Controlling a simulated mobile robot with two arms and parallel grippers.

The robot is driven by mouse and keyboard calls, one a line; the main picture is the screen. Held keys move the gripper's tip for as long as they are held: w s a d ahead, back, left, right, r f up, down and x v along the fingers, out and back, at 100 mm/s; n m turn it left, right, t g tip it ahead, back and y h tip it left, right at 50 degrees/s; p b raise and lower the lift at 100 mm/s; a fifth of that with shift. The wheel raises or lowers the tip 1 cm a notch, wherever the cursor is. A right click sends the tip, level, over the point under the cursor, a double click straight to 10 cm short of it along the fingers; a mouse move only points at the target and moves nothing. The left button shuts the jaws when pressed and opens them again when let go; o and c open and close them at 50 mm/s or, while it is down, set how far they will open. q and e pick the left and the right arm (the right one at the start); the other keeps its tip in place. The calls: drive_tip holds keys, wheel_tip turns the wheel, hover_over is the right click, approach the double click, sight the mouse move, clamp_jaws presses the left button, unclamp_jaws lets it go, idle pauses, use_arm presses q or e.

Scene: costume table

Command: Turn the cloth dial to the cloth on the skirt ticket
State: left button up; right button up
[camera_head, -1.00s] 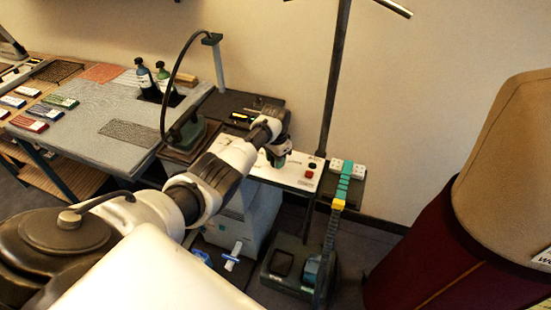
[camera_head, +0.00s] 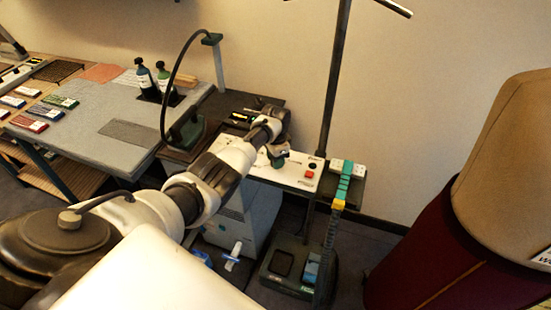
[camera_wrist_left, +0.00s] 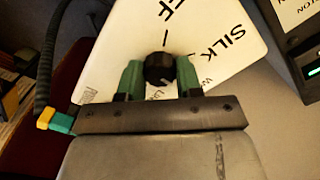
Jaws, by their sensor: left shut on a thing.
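The cloth dial is a round black knob (camera_wrist_left: 159,69) on a white panel, which in the head view is the white-topped box (camera_head: 296,176). In the left wrist view the panel shows "SILK" to the right, letters ending in "FF" at the top, and partly hidden words below. My left gripper (camera_head: 277,160) is shut on the knob, with a green finger on each side of it (camera_wrist_left: 160,79). The knob's pointer is not clear. My right gripper is out of view.
A red button (camera_head: 309,174) is on the white panel. A grey table (camera_head: 80,115) with bottles and swatches stands left. A dark-cased device (camera_wrist_left: 310,68) is close on the right in the left wrist view.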

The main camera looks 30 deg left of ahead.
use_arm(q)
drive_tip(key=o, duration=0.9)
drive_tip(key=shift+r, duration=0.1)
wheel_tip(320, 180, up, 11)
drive_tip(key=shift+f+b, duration=0.1)
drive_tip(key=shift+b, duration=0.3)
drive_tip(key=shift+f, duration=0.1)
